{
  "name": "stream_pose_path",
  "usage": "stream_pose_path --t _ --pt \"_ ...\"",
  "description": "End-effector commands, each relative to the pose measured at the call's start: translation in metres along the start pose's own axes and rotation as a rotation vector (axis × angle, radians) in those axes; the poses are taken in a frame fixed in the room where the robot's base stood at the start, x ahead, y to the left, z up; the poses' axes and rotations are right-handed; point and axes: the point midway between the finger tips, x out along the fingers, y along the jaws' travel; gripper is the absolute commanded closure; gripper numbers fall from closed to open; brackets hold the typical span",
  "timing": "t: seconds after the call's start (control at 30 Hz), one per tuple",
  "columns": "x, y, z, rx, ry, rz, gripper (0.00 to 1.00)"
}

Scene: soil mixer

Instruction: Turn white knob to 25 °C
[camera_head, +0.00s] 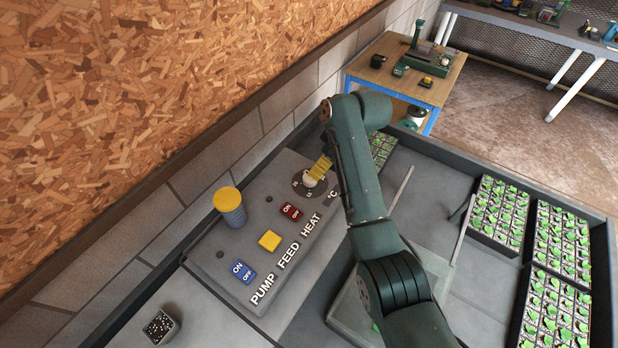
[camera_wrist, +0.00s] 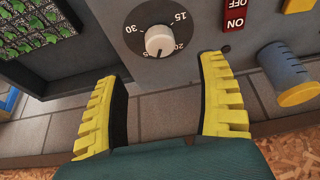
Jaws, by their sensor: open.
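The white knob (camera_wrist: 160,41) sits at the centre of a round black dial (camera_wrist: 142,17) on the grey control panel. The numbers 30 and 15 are readable on the dial; others are partly hidden by the knob. I cannot tell which number the knob points to. My gripper (camera_wrist: 162,68) is open, with its yellow ribbed fingers spread on either side and the knob ahead, just beyond their tips and apart from them.
The panel (camera_head: 205,258) carries a red switch (camera_head: 291,211), a yellow button (camera_head: 269,240), a blue switch (camera_head: 243,272) and a blue post with a yellow cap (camera_head: 229,205). A brick wall (camera_head: 214,157) runs close behind. Seedling trays (camera_head: 497,212) stand at right.

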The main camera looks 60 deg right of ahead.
Motion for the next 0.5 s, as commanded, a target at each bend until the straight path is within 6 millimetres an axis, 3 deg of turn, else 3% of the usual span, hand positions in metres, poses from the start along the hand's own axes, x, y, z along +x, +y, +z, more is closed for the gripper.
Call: stream_pose_path --t 0.03,0.3,0.5 --pt "0.015 -0.001 0.001 -0.001 -0.002 -0.003 0.27" --pt "0.078 -0.001 0.0 -0.002 -0.001 -0.001 0.27" --pt "0.102 0.0 -0.001 -0.001 0.001 0.002 0.27"
